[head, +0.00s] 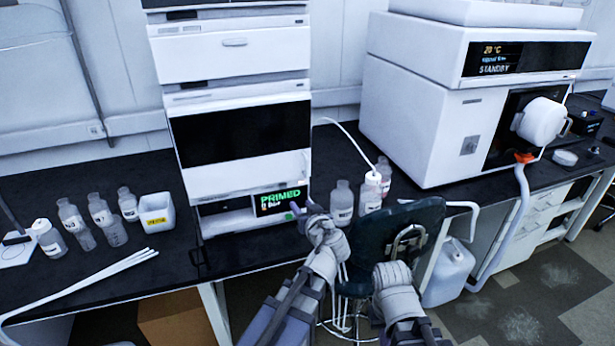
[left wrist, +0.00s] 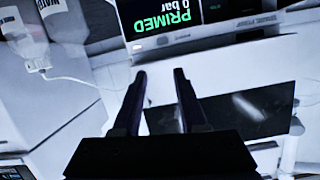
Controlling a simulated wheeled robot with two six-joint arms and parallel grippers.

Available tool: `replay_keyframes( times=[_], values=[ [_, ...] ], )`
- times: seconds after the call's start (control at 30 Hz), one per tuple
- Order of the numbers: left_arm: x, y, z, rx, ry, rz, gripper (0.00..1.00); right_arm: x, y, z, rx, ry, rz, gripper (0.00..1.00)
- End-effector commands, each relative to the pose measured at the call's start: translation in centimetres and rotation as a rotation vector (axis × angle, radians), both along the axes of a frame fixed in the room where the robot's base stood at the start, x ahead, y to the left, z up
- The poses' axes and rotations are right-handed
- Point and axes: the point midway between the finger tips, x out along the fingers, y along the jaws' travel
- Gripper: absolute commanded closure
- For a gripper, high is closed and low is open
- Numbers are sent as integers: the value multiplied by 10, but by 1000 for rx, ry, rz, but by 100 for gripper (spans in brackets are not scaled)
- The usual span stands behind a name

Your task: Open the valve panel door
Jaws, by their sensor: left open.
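The white instrument stack (head: 235,75) stands on the black bench. Its middle unit has a white front with a wide dark window (head: 243,132), which looks closed; no label marks it as the valve panel door. Below is a lit display (head: 280,199) reading PRIMED. My left gripper (head: 307,209) is open and empty near the stack's lower right corner. In the left wrist view its two dark fingers (left wrist: 160,76) stand apart, with the inverted display (left wrist: 172,22) and dark window (left wrist: 240,110) beyond. My right gripper (head: 409,239) is before the dark chair; its jaws are unclear.
Several bottles and a white tub (head: 156,212) stand left of the stack, with white tubes (head: 85,287) in front. More bottles (head: 342,203) stand close right of my left gripper. A large white instrument (head: 415,105) is at right. A dark chair (head: 372,240) stands at the bench front.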

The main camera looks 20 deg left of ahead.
Motion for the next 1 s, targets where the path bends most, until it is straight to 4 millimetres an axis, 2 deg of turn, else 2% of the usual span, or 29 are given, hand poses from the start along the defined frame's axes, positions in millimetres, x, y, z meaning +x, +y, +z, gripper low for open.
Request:
replay_keyframes(
  times=[0.03,0.1,0.3,0.67,1.0],
  values=[
    [13,1,9,8,-82,-26,58,0,0,-7,0,0,0,100],
    [25,-1,24,12,-174,-68,58,0,0,-10,0,0,0,100],
    [42,-10,43,10,-294,-161,58,0,0,-14,0,0,0,100],
    [51,-10,47,7,-309,-175,58,0,0,-13,0,0,0,100],
    [94,8,46,8,-309,-173,58,0,0,-13,0,0,0,100]
  ],
)
